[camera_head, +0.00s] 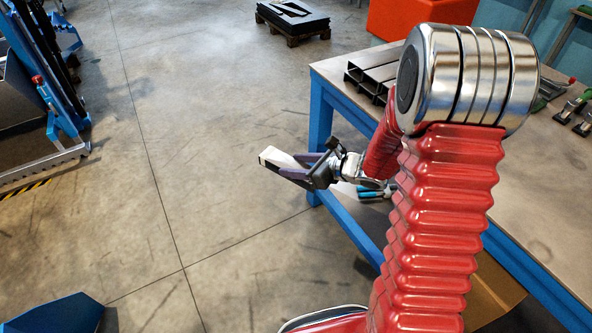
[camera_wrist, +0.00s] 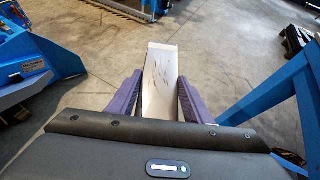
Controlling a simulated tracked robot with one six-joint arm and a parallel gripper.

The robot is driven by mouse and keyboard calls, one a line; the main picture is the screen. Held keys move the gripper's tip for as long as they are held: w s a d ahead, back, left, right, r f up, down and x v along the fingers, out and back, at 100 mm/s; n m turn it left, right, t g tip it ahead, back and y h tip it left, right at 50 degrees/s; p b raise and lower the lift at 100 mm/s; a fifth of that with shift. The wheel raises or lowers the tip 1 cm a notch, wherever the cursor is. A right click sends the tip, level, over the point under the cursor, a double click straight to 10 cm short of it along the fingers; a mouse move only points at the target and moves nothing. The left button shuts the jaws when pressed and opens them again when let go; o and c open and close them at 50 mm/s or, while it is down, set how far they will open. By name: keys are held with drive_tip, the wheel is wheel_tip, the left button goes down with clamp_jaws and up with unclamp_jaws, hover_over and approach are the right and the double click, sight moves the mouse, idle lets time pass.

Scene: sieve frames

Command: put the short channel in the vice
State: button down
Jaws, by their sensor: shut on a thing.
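My gripper (camera_head: 290,168) is out past the left side of the workbench, above the concrete floor. In the wrist view its two purple-grey fingers (camera_wrist: 159,84) are shut on a pale, flat-faced metal piece with dark scratch marks, which looks like the short channel (camera_wrist: 160,62). The piece sticks out forward beyond the fingertips, and its far end is free. It also shows in the head view as a light-coloured end (camera_head: 271,156). The part between the fingers is partly hidden. I cannot make out a vice in either view.
The workbench (camera_head: 540,190) with blue legs is on the right. Dark channels (camera_head: 372,76) lie on its far left corner, and green-and-red clamps (camera_head: 571,108) at its right. A blue frame (camera_head: 45,90) stands at the left. Open floor (camera_head: 190,130) lies between.

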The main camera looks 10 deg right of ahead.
sight(295, 166)
drive_tip(key=r+m+h, duration=0.1)
drive_tip(key=r, duration=0.1)
drive_tip(key=r+m+t+h, duration=0.1)
drive_tip(key=r, duration=0.1)
drive_tip(key=r+m+t+h, duration=0.1)
drive_tip(key=r, duration=0.1)
drive_tip(key=shift+w, duration=0.25)
drive_tip(key=shift+s+d+r+m+t+h, duration=0.15)
drive_tip(key=shift+s+r+m+h, duration=0.1)
drive_tip(key=shift+r+m+h, duration=0.15)
drive_tip(key=shift+s+r+m+t+h, duration=0.2)
drive_tip(key=shift+r+m+h, duration=0.1)
drive_tip(key=shift+r+m, duration=0.2)
drive_tip(key=shift+s, duration=0.1)
